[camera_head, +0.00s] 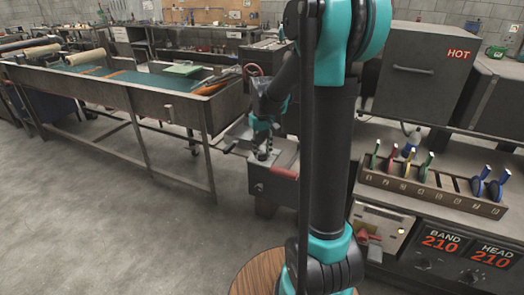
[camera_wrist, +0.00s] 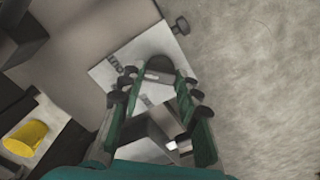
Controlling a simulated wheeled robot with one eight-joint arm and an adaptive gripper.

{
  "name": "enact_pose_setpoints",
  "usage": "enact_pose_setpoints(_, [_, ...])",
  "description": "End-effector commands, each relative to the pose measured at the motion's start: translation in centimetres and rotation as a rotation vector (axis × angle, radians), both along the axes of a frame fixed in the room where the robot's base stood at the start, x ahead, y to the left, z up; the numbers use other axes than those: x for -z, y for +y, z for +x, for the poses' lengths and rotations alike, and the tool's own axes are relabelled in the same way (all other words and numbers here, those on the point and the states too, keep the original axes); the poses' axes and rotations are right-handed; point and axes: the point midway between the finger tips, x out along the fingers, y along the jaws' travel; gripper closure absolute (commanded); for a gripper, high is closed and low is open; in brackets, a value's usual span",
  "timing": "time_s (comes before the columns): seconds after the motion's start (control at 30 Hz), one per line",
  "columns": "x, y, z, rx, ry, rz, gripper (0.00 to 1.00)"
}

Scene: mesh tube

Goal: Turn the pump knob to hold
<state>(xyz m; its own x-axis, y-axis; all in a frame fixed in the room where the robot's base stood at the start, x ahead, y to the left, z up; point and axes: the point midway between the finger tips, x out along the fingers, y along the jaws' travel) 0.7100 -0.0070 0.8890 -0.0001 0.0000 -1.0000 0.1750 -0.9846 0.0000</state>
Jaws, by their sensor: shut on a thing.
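The pump unit (camera_head: 278,184) is a grey metal box on the floor beside the long bench, in the middle of the head view. My gripper (camera_head: 262,142) points down at its top from above. In the wrist view my gripper (camera_wrist: 158,84) has its teal fingers closed around the dark pump knob (camera_wrist: 159,64), which sits on a pale plate (camera_wrist: 105,75). The plate carries small dark lettering, too blurred to read. The fingers partly hide the knob, and I cannot tell which mark it points to.
A red handle (camera_head: 284,173) sticks out at the pump unit's front. A second dark round part (camera_wrist: 181,26) lies by the plate's far edge. The long bench (camera_head: 150,103) stands left; a wooden rack (camera_head: 432,190) of coloured tools and a HOT oven (camera_head: 420,70) stand right. Floor at left is clear.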

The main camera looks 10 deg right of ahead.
Motion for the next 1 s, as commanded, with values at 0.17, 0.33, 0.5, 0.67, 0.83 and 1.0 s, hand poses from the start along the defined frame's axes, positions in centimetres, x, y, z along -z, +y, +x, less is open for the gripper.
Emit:
enact_pose_setpoints(0.17, [-0.01,-0.01,0.01,-0.132,0.0,0.0,0.96])
enact_pose_setpoints(0.33, [-0.01,-0.01,0.02,-0.285,0.0,0.0,0.96])
enact_pose_setpoints(0.5, [-0.01,-0.01,0.02,-0.435,0.0,0.0,0.96])
enact_pose_setpoints(0.67, [-0.02,0.0,0.03,-0.557,0.0,0.0,0.96])
enact_pose_setpoints(0.83, [-0.02,0.0,0.03,-0.659,0.0,0.0,0.96])
enact_pose_setpoints(1.0, [-0.02,0.0,0.03,-0.725,0.0,0.0,0.96])
